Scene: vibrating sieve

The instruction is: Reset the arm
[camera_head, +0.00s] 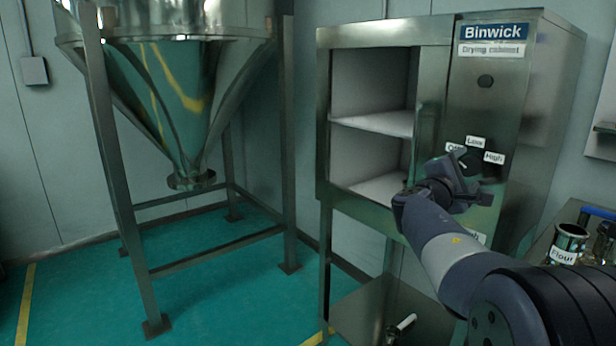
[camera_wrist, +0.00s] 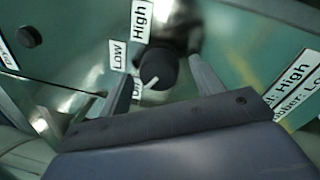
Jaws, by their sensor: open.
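My gripper (camera_head: 465,178) is in front of the control panel of the drying cabinet (camera_head: 500,60). In the wrist view my gripper (camera_wrist: 165,85) has its two fingers apart, on either side of a black dial knob (camera_wrist: 158,68) with a white pointer line. The fingers appear clear of the knob's sides; I cannot tell how far away it is in depth. Labels "Low" (camera_wrist: 118,54) and "High" (camera_wrist: 142,22) sit by the knob, and a third label is partly hidden behind it. The pointer is toward that third label, which reads as "Off" in the head view (camera_head: 455,149).
The cabinet's shelves (camera_head: 380,122) stand open to view at the left of the panel. A large steel hopper (camera_head: 170,95) on a frame stands at the left. A metal container labelled "Flour" (camera_head: 566,243) stands on a surface at the right. Open floor (camera_head: 80,290) lies at the left.

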